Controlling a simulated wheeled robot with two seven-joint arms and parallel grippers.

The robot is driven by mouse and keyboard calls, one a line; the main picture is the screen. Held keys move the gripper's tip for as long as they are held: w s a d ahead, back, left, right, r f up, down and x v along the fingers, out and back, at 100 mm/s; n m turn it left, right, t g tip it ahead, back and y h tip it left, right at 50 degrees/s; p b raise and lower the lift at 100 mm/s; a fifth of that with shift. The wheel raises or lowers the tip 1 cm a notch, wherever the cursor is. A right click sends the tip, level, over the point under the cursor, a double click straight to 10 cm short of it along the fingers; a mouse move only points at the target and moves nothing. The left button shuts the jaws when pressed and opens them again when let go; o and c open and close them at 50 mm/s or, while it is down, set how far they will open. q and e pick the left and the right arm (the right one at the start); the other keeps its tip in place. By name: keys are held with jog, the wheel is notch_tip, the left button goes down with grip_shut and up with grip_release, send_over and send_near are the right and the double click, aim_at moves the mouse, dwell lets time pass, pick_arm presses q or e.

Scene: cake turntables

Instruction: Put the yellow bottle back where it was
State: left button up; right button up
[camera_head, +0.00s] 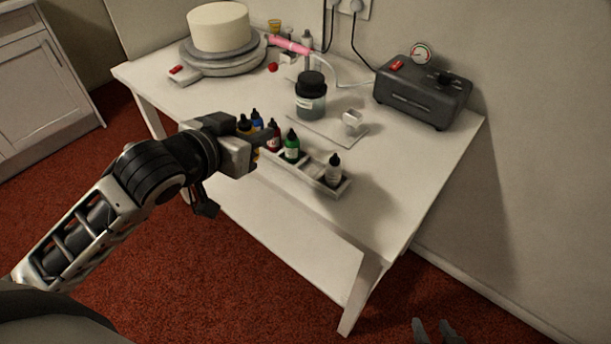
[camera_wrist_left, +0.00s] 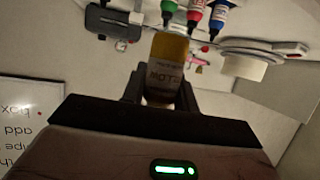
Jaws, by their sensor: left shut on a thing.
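The yellow bottle (camera_wrist_left: 166,68) is between the fingers of my left gripper in the left wrist view, its label partly readable. In the head view my left gripper (camera_head: 262,142) is shut on it near the left end of the bottle rack. A blue bottle (camera_head: 256,121) shows behind the gripper.
A dark-capped jar (camera_head: 311,96) stands behind the rack. A black compressor (camera_head: 422,91) is at the back right, with a pink airbrush (camera_head: 289,45) nearby. A cake (camera_head: 218,27) stands on a turntable (camera_head: 215,64) at the back left. The white table's right front is clear.

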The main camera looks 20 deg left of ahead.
pick_arm(q)
jog(key=shift+w+a+f, duration=0.1)
jog(key=shift+w, duration=0.25)
jog(key=w+d+f, duration=0.2)
jog(key=w, duration=0.1)
jog(key=w+d+f, duration=0.2)
jog(key=w+f, duration=0.1)
jog(key=w+d+f, duration=0.3)
jog(key=w, duration=0.1)
jog(key=shift+w+f, duration=0.1)
jog(key=shift+f, duration=0.1)
jog(key=shift+w+d+f, duration=0.25)
jog(key=shift+w+f, duration=0.05)
jog(key=shift+f, duration=0.2)
jog(key=shift+d+f, duration=0.1)
jog(key=shift+f, duration=1.5)
jog(key=shift+f, duration=0.1)
jog(key=o, duration=0.3)
jog(key=shift+o, duration=0.6)
